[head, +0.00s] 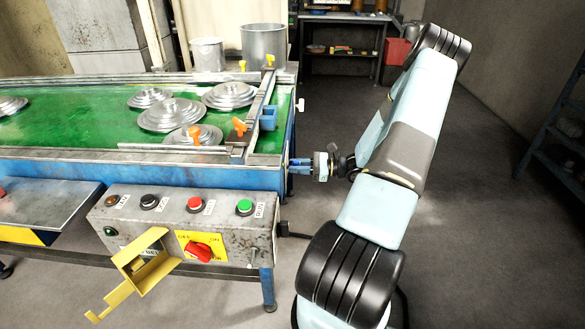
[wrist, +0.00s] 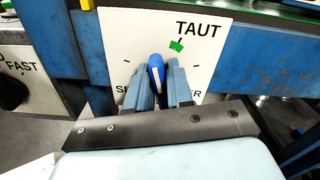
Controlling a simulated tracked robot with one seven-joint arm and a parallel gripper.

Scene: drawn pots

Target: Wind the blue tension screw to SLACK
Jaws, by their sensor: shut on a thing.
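The blue tension screw (wrist: 155,61) shows in the wrist view on a white plate (wrist: 205,60) marked TAUT at upper right. Its handle stands nearly upright, its top a little left of the green mark (wrist: 176,46) under TAUT. My gripper (wrist: 159,68) is shut on the screw, one blue finger on each side. Lower lettering on the plate is partly hidden behind the fingers, and I cannot read SLACK. In the head view my gripper (head: 302,163) is at the right end of the conveyor; the screw cannot be made out there.
The green conveyor (head: 75,125) carries several stacked metal lids (head: 170,115). A control box (head: 150,215) with buttons, a red switch (head: 198,251) and an open yellow cover (head: 145,262) is at front. In the wrist view a black knob (wrist: 12,92) marked FAST is left.

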